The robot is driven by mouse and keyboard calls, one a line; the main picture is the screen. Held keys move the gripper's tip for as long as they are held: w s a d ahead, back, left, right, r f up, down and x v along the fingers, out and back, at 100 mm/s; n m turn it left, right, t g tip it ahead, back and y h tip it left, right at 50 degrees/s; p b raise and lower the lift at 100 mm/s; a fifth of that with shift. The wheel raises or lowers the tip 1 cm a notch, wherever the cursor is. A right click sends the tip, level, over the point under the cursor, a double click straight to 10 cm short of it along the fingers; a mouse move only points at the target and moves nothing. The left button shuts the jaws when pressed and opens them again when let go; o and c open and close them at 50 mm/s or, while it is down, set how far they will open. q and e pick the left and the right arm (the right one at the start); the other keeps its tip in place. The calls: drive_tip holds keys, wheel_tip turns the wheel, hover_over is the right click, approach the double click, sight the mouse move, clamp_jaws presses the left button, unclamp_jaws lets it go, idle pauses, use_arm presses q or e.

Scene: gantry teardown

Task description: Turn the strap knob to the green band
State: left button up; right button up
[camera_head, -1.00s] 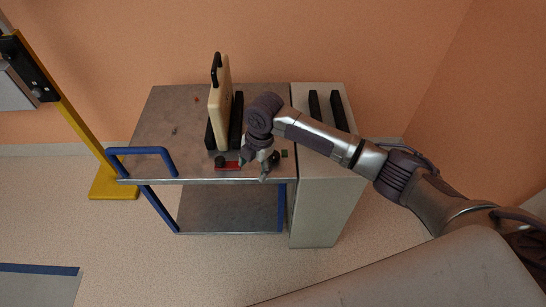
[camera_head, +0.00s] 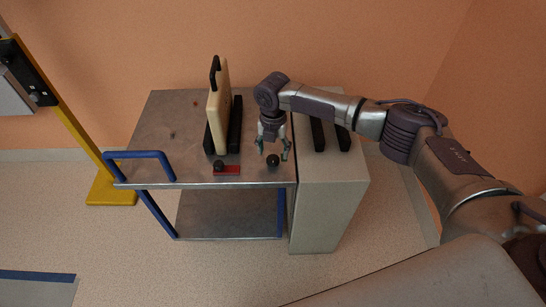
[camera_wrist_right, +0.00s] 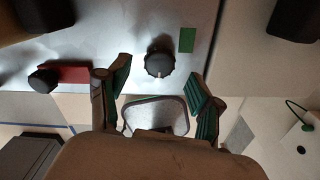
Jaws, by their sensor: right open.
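A round black knob (camera_head: 273,160) stands near the front right edge of the cart top. In the right wrist view the knob (camera_wrist_right: 159,62) has a pale mark on its lower side, and a green band (camera_wrist_right: 187,39) lies to its upper right, apart from it. The band is not visible in the head view now. My right gripper (camera_head: 273,150) is open and empty by the knob, its fingers spread. In the wrist view the knob lies beyond the gap between the fingertips (camera_wrist_right: 155,84), not touched. My left gripper is not in view.
A smaller black knob (camera_head: 219,165) with a red strip (camera_head: 229,171) is to the left. A cream panel with a black handle (camera_head: 219,115) stands upright between black rails on the cart (camera_head: 160,150). A grey cabinet (camera_head: 325,205) adjoins the cart's right side.

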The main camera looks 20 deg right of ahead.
sight(273, 158)
drive_tip(key=shift+f, duration=1.85)
drive_tip(key=c, duration=1.1)
drive_tip(key=shift+c, duration=0.2)
